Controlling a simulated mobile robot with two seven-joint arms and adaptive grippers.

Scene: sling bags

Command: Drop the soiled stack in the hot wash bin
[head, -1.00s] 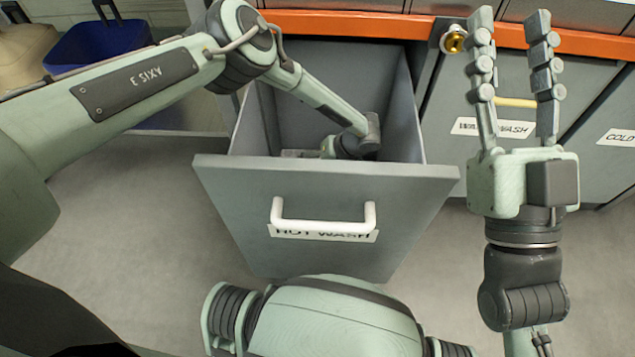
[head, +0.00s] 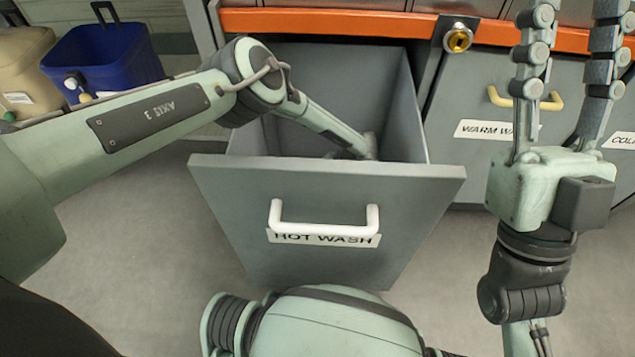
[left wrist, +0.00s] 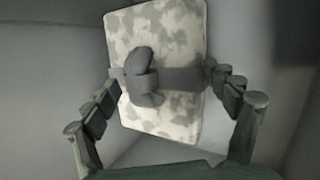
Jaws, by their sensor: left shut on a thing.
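The hot wash bin (head: 230,195) is a grey tilted-out drawer with a white handle and a "HOT WASH" label, open at the top. My left arm reaches down into it in the head view, and its gripper is hidden behind the bin's front. In the left wrist view, my left gripper (left wrist: 168,112) is shut on the soiled stack (left wrist: 178,40), a pale slab with grey-brown blotches and a grey knotted band. The fingers sit at its two sides, with grey bin walls around it. My right gripper (head: 562,85) is open and empty, fingers up, right of the bin.
The closed warm wash bin (head: 475,110), with a yellow handle, is right of the hot wash bin. An orange rail (head: 330,22) with a brass-coloured fitting (head: 458,41) runs above the bins. A blue tub (head: 110,60) and a beige container (head: 22,75) stand at left.

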